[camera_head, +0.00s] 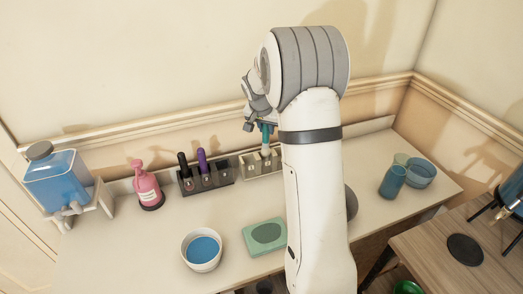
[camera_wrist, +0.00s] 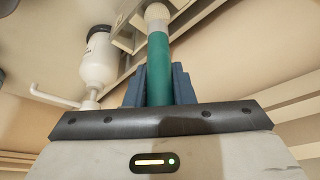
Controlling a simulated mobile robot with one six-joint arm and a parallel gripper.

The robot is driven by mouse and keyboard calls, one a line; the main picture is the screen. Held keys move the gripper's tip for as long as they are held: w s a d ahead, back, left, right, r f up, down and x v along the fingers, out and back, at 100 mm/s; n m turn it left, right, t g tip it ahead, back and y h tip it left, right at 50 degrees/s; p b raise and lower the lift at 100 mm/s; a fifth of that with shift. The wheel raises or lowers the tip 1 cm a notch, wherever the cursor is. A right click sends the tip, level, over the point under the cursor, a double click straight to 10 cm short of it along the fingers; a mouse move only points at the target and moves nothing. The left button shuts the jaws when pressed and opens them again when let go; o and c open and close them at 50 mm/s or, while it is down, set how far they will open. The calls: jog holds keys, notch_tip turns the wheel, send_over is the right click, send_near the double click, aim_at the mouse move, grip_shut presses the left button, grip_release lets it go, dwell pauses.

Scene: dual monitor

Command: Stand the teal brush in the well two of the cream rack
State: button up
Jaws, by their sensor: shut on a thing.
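The teal brush (camera_head: 265,136) is upright in my gripper (camera_head: 260,124), above or at the cream rack (camera_head: 250,170) by the back wall. In the wrist view the teal handle (camera_wrist: 158,65) runs between my blue fingers (camera_wrist: 158,85), which are shut on it. Its far end is pale and rounded and lies by the edge of a pale rack (camera_wrist: 124,38). My arm hides the right part of the cream rack in the head view. I cannot tell whether the brush's end is inside a well, or which one.
A dark rack (camera_head: 218,183) with a black brush (camera_head: 184,168) and a purple brush (camera_head: 203,163) stands just left. Further left are a pink pump bottle (camera_head: 147,187) and a blue-filled dispenser (camera_head: 57,180). A bowl (camera_head: 202,250) and green dish (camera_head: 264,236) lie in front. Cups (camera_head: 392,181) stand right.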

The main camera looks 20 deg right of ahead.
aim_at(266, 143)
jog(key=shift+f, duration=3.4)
jog(key=shift+f, duration=0.15)
jog(key=o, duration=0.9)
